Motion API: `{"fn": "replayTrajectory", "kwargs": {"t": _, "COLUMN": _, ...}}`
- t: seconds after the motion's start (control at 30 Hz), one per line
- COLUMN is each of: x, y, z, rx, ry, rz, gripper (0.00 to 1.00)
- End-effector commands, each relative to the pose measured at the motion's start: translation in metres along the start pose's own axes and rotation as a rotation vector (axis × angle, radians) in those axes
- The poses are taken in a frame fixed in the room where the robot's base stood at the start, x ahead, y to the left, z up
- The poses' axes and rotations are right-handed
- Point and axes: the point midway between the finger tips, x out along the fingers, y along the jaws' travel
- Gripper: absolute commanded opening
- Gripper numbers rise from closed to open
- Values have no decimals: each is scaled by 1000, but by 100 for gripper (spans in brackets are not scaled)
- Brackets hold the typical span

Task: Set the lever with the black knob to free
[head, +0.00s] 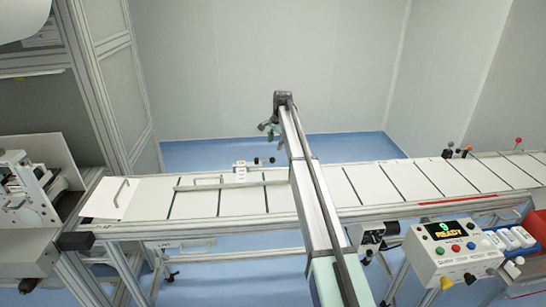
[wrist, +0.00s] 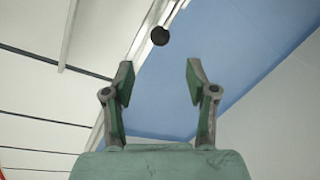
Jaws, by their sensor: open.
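A round black knob (wrist: 160,36) shows in the wrist view, at the pale rail along the table edge, with blue floor behind it. My gripper (wrist: 159,72) is open and empty. The knob lies beyond the fingertips, roughly midway between them, and neither finger appears to touch it. The lever under the knob is hard to make out. In the head view my gripper (head: 268,127) is small, above the table's far edge. Small dark knobs (head: 264,161) stand at that edge below it. I cannot tell their lever's position or read any free mark.
The long white table (head: 240,200) has dark cross slots and a raised bar (head: 225,184). More knobbed levers, including a red knob (head: 518,140), stand at the far right edge. A machine (head: 30,200) stands left.

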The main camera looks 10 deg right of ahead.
Motion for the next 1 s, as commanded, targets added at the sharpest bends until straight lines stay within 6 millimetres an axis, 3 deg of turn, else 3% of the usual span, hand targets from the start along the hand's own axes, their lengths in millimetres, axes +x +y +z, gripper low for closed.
{"fn": "replayTrajectory", "kwargs": {"t": 0.3, "x": 60, "y": -1, "z": 0, "rx": -1, "ry": 0, "rz": 1, "gripper": 57}}
{"fn": "replayTrajectory", "kwargs": {"t": 0.5, "x": 86, "y": -1, "z": 0, "rx": -1, "ry": 0, "rz": 0, "gripper": 57}}
{"fn": "replayTrajectory", "kwargs": {"t": 0.97, "x": 98, "y": 0, "z": 0, "rx": 0, "ry": 1, "rz": -1, "gripper": 57}}
{"fn": "replayTrajectory", "kwargs": {"t": 1.0, "x": 98, "y": 0, "z": 0, "rx": 0, "ry": 1, "rz": -1, "gripper": 46}}
